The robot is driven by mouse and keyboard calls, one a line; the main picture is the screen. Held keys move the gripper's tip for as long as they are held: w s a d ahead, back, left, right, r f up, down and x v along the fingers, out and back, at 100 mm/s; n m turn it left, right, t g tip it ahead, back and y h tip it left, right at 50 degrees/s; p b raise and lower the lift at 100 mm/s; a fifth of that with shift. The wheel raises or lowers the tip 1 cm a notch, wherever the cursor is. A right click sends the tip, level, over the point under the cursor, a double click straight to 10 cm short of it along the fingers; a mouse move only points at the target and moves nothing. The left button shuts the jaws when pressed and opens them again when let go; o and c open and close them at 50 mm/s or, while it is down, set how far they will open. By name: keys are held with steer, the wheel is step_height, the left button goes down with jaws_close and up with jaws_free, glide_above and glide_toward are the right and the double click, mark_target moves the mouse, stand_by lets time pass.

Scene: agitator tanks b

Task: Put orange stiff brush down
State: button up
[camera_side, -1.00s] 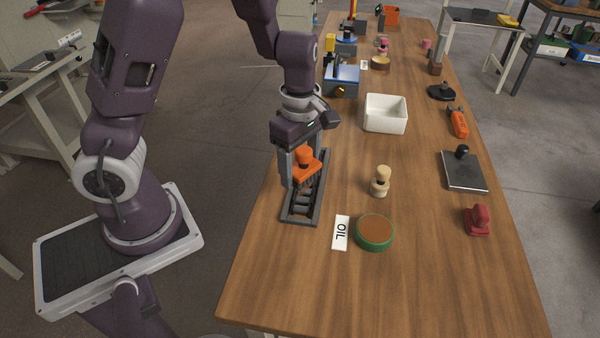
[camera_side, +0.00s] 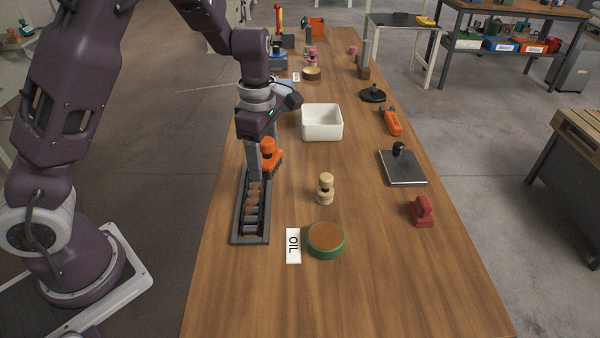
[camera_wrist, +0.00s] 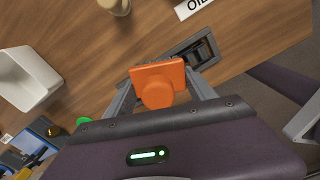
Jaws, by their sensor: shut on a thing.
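The orange stiff brush (camera_side: 268,155) has a round orange knob and a flat block. My gripper (camera_side: 262,166) is shut on it and points down at the far end of a dark roller tray (camera_side: 237,222). In the wrist view the brush (camera_wrist: 158,86) sits between my two grey fingers, with its knob towards the camera. The brush is at the tray's far right corner in the side view. Its bristles are mostly hidden, and I cannot tell whether it touches the table or the tray.
A white bin (camera_side: 322,124) stands right of the brush, with bare wood between. A beige-handled tool (camera_side: 325,188), an OIL label (camera_side: 293,245) and a green-rimmed round pad (camera_side: 326,240) are nearer. A black-knobbed plate (camera_side: 402,168) and a red tool (camera_side: 421,211) lie farther right.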

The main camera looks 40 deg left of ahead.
steer(key=w+a+n, duration=0.2)
steer(key=w+n, duration=0.1)
steer(key=w, duration=0.9)
steer(key=n, duration=0.1)
glide_above(317, 167)
step_height(317, 167, down, 11)
steer(key=shift+r, duration=0.2)
steer(key=shift+f, duration=0.1)
